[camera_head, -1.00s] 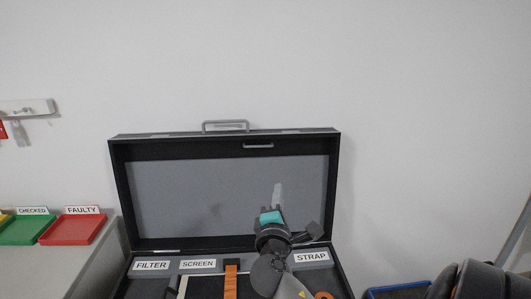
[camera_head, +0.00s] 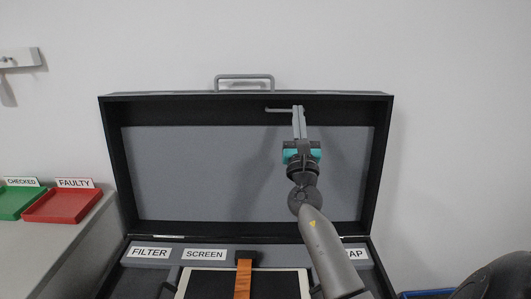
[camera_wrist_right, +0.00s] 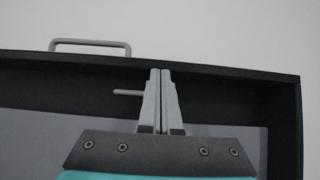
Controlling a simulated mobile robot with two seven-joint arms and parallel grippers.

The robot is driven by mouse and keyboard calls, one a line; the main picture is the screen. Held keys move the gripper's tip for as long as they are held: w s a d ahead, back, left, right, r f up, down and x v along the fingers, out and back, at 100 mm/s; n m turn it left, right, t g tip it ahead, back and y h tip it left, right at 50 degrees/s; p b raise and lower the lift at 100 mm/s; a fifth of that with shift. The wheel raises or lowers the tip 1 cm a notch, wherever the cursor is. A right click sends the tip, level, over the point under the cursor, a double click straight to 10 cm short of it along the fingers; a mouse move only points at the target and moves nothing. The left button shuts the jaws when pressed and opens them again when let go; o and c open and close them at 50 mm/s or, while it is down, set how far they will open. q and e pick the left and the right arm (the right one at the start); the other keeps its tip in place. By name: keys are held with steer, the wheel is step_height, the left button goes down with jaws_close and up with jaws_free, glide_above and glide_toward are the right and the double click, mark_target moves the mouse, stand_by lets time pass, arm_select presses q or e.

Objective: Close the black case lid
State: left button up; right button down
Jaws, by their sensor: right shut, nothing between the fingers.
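The black case lid (camera_head: 380,165) stands open and upright, its grey inner panel facing me. A grey carry handle (camera_head: 244,77) sits on its top edge, and a small grey inner handle (camera_head: 277,110) is just under that edge. My right gripper (camera_head: 299,108) is shut and empty, pointing up in front of the lid's upper inside, beside the right end of the inner handle. In the right wrist view the shut fingers (camera_wrist_right: 160,72) overlap the lid's top inner wall, with the inner handle (camera_wrist_right: 127,92) to their left. I cannot tell whether they touch. My left gripper is not in view.
Red (camera_head: 62,206) and green (camera_head: 18,203) trays stand on a grey counter at left. A white wall is behind.

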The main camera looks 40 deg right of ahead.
step_height(320, 180, down, 9)
steer(key=b, duration=0.8)
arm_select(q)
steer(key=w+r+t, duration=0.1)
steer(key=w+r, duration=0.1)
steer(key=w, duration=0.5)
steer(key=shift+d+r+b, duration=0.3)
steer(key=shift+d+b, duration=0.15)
arm_select(e)
steer(key=x, duration=1)
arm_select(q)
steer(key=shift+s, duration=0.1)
arm_select(e)
steer(key=shift+s+a, duration=0.1)
steer(key=shift+a, duration=0.05)
